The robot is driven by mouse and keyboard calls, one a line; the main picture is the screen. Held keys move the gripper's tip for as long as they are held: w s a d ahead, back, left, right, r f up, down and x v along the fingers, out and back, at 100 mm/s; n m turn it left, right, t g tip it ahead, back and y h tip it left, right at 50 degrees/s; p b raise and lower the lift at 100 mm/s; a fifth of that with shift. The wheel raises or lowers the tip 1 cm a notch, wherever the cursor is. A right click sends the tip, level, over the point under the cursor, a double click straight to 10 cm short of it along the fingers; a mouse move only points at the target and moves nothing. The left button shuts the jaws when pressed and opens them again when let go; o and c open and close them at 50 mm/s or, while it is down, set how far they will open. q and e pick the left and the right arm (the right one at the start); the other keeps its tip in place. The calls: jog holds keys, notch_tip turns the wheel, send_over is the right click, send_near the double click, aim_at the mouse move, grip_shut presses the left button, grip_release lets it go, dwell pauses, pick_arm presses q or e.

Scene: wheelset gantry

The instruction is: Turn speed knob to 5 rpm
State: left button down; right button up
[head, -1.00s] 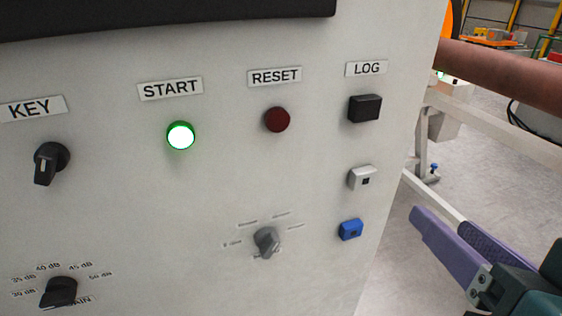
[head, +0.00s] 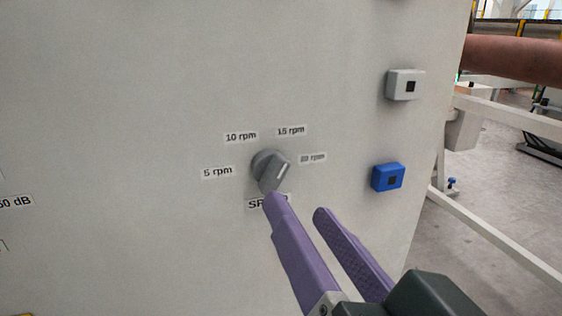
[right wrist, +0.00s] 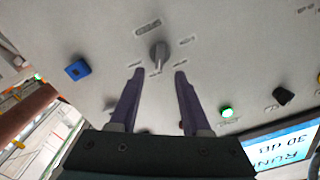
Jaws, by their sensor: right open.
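The speed knob (head: 268,168) is a small grey dial on the pale panel. Its raised ridge tilts up to the right; I cannot tell exactly which mark it points at. The 5 rpm label (head: 217,172) is at its left, with 10 rpm, 15 rpm and a blurred label around it. My right gripper (head: 294,207) is open, its purple fingertips just below the knob, one over part of the name label. In the right wrist view the knob (right wrist: 159,55) stands just beyond the gap between the open fingers (right wrist: 159,73), apart from them. My left gripper is out of view.
A white square button (head: 404,85) and a blue one (head: 388,177) sit on the panel right of the knob. The panel's right edge is beyond them, with pale rails (head: 500,245) outside. The right wrist view shows a lit green button (right wrist: 227,112) and a screen (right wrist: 290,145).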

aim_at(279, 177)
jog(key=p+x, duration=0.1)
jog(key=x, duration=0.5)
jog(key=shift+w, duration=0.3)
grip_shut()
